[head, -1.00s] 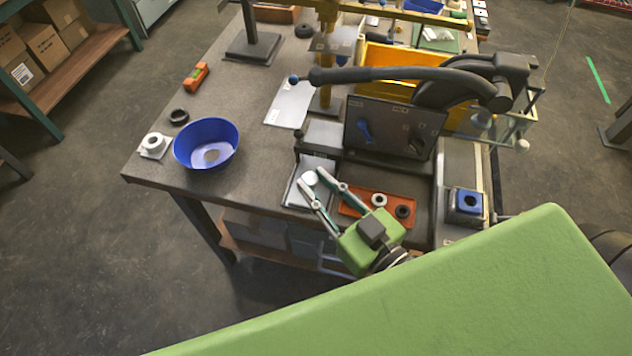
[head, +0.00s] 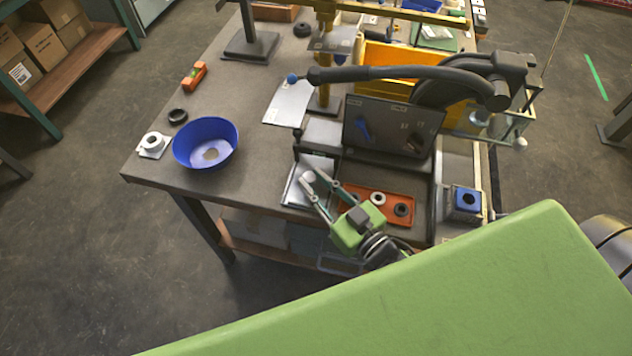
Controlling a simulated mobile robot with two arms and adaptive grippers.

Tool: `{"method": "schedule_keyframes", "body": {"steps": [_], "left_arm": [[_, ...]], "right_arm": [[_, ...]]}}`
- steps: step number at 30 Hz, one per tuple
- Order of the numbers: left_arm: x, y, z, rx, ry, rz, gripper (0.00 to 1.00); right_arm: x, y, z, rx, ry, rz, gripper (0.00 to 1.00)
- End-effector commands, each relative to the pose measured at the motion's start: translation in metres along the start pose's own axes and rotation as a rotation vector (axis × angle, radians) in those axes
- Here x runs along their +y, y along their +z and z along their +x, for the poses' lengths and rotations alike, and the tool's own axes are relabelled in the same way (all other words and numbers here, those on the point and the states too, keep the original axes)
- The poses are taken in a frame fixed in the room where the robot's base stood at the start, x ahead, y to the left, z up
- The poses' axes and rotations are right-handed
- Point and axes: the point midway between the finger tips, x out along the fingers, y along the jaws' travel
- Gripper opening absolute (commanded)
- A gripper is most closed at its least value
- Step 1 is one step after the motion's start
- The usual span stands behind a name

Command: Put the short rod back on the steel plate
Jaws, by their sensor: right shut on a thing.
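The short rod (head: 308,176) shows as a small pale round end, seen from above, near the front edge of the bench. My right gripper (head: 311,178) has its two fingertips on either side of it and is shut on it. The rod is over the steel plate (head: 322,163), a shiny square at the bench front. I cannot tell whether the rod touches the plate or is held just above it. The fingers hide part of the plate and the rod's lower part. My left gripper is not in view.
An orange tray (head: 361,191) with pale and dark rings lies right of the plate. A black press with a long lever (head: 400,74) and an upright panel (head: 388,128) stands behind. A blue bowl (head: 184,152) sits left. The bench between bowl and plate is clear.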

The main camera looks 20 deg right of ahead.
Motion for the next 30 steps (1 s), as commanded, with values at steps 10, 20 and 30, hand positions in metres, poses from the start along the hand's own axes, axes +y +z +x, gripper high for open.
{"method": "schedule_keyframes", "body": {"steps": [10, 20, 30], "left_arm": [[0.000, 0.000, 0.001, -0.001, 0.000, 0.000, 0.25], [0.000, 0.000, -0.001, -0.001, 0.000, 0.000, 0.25], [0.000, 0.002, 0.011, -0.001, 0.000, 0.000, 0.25]], "right_arm": [[0.000, 0.003, 0.000, -0.001, 0.000, 0.000, 0.38], [0.000, -0.002, -0.001, 0.000, 0.000, -0.001, 0.38], [0.000, 0.003, -0.055, -0.006, 0.000, 0.001, 0.38]]}}
